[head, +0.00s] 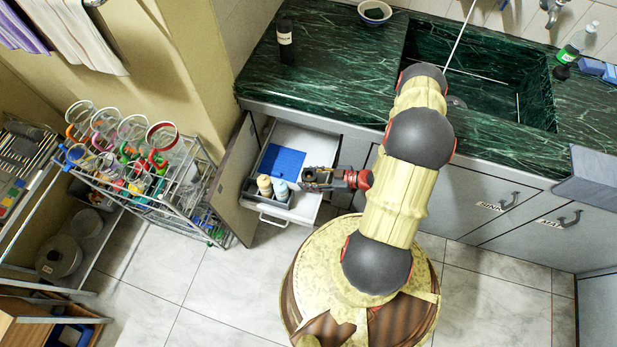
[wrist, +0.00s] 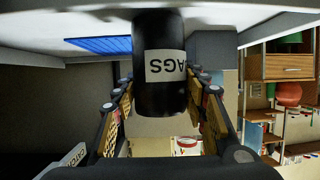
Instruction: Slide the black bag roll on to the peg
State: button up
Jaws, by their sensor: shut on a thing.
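The black bag roll (wrist: 158,95) with a white label, whose letters read upside down, fills the upper middle of the wrist view. My gripper (wrist: 162,92) has its fingers on both sides of the roll and is shut on it. In the head view my gripper (head: 314,179) is at the right side of the open drawer (head: 271,217), beside two small cylinders, one cream (head: 264,186) and one pale blue (head: 281,191). The roll is hard to make out there among the dark fingers. I cannot pick out the peg in either view.
A blue mat (head: 283,160) lies in the drawer, and an open cabinet door (head: 232,185) stands to its left. A dark cylinder with a pale label (head: 285,40) stands on the green counter (head: 330,65). A wire rack with cups (head: 165,185) is further left.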

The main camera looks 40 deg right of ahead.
jog(key=o, duration=1.3)
jog(key=v, duration=1.2)
jog(key=shift+r, duration=0.1)
jog(key=shift+s, duration=0.1)
